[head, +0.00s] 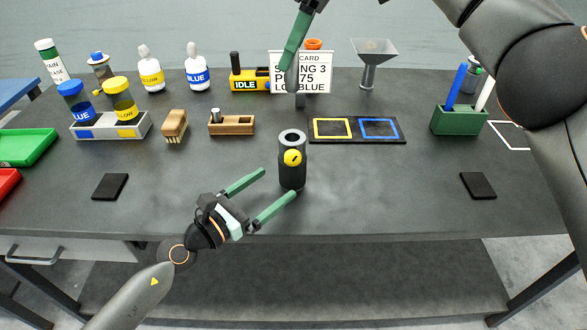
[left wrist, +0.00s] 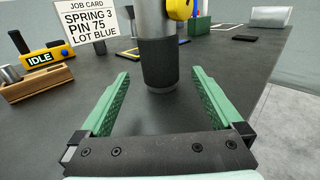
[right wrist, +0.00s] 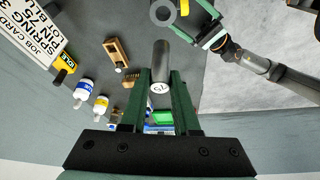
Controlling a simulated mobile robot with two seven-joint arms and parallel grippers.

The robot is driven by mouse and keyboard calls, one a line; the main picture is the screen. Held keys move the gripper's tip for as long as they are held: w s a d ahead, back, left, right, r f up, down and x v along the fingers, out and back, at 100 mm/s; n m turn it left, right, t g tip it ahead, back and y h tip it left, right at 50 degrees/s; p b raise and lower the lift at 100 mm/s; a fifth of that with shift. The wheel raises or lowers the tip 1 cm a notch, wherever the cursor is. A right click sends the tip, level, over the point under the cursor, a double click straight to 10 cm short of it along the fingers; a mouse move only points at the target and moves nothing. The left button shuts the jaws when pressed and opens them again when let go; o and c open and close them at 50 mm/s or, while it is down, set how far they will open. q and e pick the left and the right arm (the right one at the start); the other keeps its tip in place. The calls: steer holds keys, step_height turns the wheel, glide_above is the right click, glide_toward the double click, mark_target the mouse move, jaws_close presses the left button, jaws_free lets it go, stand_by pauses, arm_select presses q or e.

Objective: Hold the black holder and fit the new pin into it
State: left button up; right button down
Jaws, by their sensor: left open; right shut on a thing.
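The black holder (head: 291,172) stands upright on the table, with an open round top and a yellow round mark on its side. It also shows in the left wrist view (left wrist: 160,62) and at the top of the right wrist view (right wrist: 163,13). My left gripper (head: 279,183) is open, its fingers pointing at the holder's lower part from the front left; they look apart from it. My right gripper (head: 288,68) is shut on a grey cylindrical pin (right wrist: 162,58), held high above the table behind the holder. The pin's marked end faces the wrist camera.
A wooden block (head: 243,130) with a metal cylinder and a brush (head: 174,125) stand left of the holder. Behind are the yellow IDLE device (head: 250,86) and job card (head: 318,75). A tray with yellow and blue squares (head: 357,140) lies right.

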mark_target(294, 170)
arm_select(q)
steer(key=x, duration=0.7)
steer(key=shift+w+d+f, duration=0.1)
steer(key=shift+w+d, duration=0.05)
steer(key=shift+w, duration=0.05)
stand_by(1.4)
steer(key=shift+c, duration=0.4)
jaws_close()
stand_by(0.7)
stand_by(0.7)
stand_by(0.8)
stand_by(0.5)
